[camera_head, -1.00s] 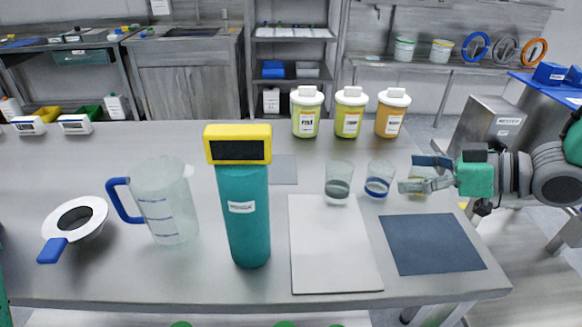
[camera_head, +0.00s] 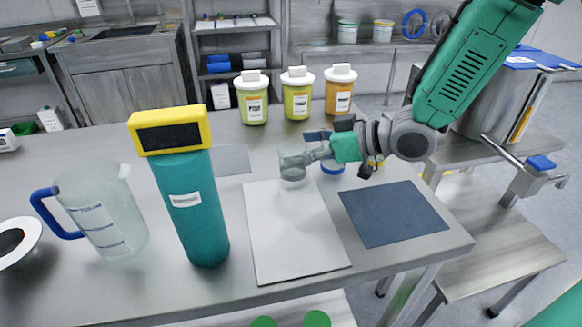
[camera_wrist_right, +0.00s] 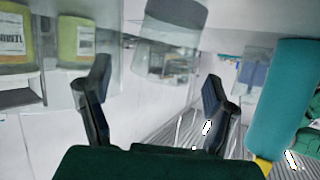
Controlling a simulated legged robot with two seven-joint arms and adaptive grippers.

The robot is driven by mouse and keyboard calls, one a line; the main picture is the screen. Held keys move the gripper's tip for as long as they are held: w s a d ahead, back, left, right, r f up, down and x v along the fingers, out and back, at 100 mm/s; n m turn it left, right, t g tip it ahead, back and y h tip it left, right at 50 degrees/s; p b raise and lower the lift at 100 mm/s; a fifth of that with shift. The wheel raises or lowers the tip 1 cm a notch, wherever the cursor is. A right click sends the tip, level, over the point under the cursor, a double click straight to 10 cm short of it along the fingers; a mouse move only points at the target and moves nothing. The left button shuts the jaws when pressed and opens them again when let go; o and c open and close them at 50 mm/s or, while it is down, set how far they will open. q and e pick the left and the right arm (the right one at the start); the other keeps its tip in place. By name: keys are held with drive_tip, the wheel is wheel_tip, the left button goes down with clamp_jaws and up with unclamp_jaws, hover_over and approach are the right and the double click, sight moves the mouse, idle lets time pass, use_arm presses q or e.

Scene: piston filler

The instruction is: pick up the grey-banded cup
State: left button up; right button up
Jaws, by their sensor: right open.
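The grey-banded cup (camera_head: 292,173) is clear and stands on the table just behind the white board. In the right wrist view the cup (camera_wrist_right: 170,45) appears upside down, its grey band at the top, between and beyond the two fingers. My right gripper (camera_head: 312,146) is open right beside the cup, with its fingers partly covering it. In the wrist view the open gripper (camera_wrist_right: 155,92) shows a gap between each finger and the cup; contact is not visible. A blue-banded cup (camera_head: 333,167) stands just to the right, partly hidden by my gripper. My left gripper is not in view.
A teal cylinder with a yellow display head (camera_head: 187,215), a clear jug (camera_head: 105,215) and a white funnel (camera_head: 30,235) stand left. Three lidded jars (camera_head: 297,100) line the back. The white board (camera_head: 290,235) and dark mat (camera_head: 395,213) are bare.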

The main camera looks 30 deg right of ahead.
drive_tip(key=shift+w+a+f, duration=0.2)
drive_tip(key=shift+w+f, duration=0.3)
drive_tip(key=shift+w, duration=0.1)
drive_tip(key=shift+a+r, duration=0.1)
drive_tip(key=shift+a, duration=0.35)
drive_tip(key=shift+c, duration=0.3)
drive_tip(key=shift+w+a, duration=0.1)
drive_tip(key=shift+a, duration=0.05)
drive_tip(key=c, duration=1.2)
